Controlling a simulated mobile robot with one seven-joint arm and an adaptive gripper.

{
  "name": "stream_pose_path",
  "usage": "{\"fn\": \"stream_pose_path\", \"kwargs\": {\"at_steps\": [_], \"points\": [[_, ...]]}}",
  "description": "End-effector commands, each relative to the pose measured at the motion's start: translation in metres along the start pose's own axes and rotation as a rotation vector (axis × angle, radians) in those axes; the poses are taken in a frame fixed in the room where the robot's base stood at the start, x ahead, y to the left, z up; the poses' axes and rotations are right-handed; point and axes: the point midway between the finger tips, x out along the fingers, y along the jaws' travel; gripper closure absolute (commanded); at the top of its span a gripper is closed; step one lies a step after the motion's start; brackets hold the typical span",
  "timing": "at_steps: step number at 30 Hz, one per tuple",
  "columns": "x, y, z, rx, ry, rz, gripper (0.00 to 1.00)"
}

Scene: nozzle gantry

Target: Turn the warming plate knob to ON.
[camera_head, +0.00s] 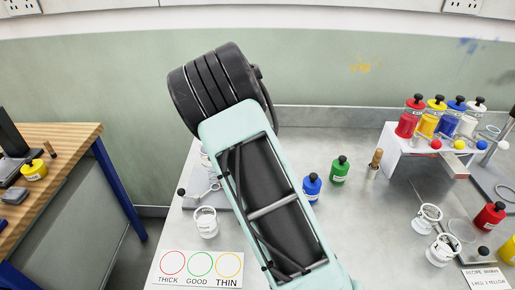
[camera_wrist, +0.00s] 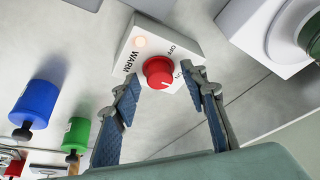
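The warming plate knob (camera_wrist: 158,72) is red and round, on a white box (camera_wrist: 131,62) marked WARM, OFF and ON in the wrist view. A white mark on the knob sits toward its lower right edge; the ON label is partly covered by a finger. My gripper (camera_wrist: 162,77) is open, with one finger on each side of the knob. Gaps show between fingers and knob; I cannot tell how far above the box they are. In the head view my arm hides the knob and the gripper.
A blue bottle (camera_head: 312,187) and a green bottle (camera_head: 340,169) stand right of my arm. A white rack (camera_head: 392,140) with several paint bottles is at the right. A white cup (camera_head: 206,222) and a THICK/GOOD/THIN card (camera_head: 200,277) lie left. The bench's middle right is fairly clear.

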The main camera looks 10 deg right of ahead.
Motion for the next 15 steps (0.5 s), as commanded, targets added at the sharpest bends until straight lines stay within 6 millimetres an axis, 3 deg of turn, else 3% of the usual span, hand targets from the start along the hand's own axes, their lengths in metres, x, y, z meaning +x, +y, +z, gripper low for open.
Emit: {"fn": "stream_pose_path", "kwargs": {"at_steps": [8, 15], "points": [[-0.006, -0.001, -0.001, 0.0, 0.001, -0.002, 0.6], [-0.05, -0.001, -0.001, 0.0, 0.001, -0.005, 0.6]]}}
